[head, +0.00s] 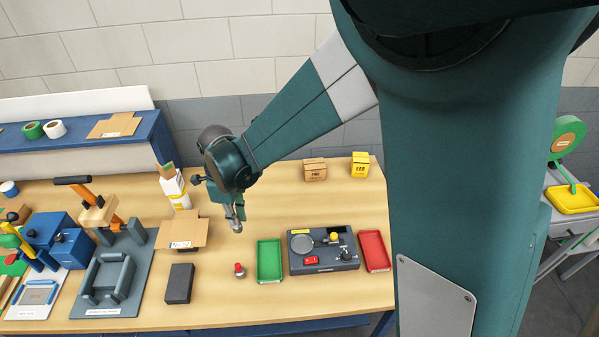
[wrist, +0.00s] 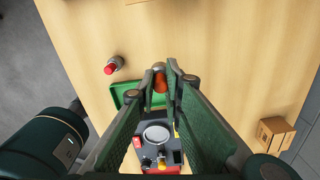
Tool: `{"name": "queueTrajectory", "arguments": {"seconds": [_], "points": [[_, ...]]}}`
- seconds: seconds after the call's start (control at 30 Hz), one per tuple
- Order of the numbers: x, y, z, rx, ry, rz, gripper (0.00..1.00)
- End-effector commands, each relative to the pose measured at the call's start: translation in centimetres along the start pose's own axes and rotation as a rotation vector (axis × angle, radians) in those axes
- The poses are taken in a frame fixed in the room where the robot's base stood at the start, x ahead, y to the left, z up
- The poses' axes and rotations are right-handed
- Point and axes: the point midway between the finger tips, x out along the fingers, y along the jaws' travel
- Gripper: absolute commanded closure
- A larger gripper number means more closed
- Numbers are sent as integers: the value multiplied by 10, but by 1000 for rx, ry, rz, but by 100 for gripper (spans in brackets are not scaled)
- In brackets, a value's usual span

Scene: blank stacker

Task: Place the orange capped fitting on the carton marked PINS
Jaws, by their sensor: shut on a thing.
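My gripper (wrist: 167,78) is shut on the orange capped fitting (wrist: 159,83), whose orange part shows between the fingertips in the wrist view. In the head view my gripper (head: 236,220) hangs above the table, left of the cartons, with the fitting's grey end at its tip. A brown carton (head: 315,171) with small dark print, which seems to read PINS, stands at the back right of the table; it also shows in the wrist view (wrist: 272,133) at right. A yellow carton (head: 360,166) stands right of it.
A red-capped fitting (head: 239,270) stands on the table beside a green tray (head: 269,261). A dark fixture (head: 323,263) and a red tray (head: 375,251) lie to its right. An open cardboard box (head: 182,235) is at left. Table before the cartons is clear.

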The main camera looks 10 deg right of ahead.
Motion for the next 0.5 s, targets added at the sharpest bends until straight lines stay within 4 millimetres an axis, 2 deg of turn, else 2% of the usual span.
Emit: {"name": "queueTrajectory", "arguments": {"seconds": [0.17, 0.27, 0.5], "points": [[-4, -25, -6, 4, 0, 0, 100], [-8, -47, -11, 5, 0, 0, 100], [-20, -114, -34, 10, 0, -1, 100]]}}
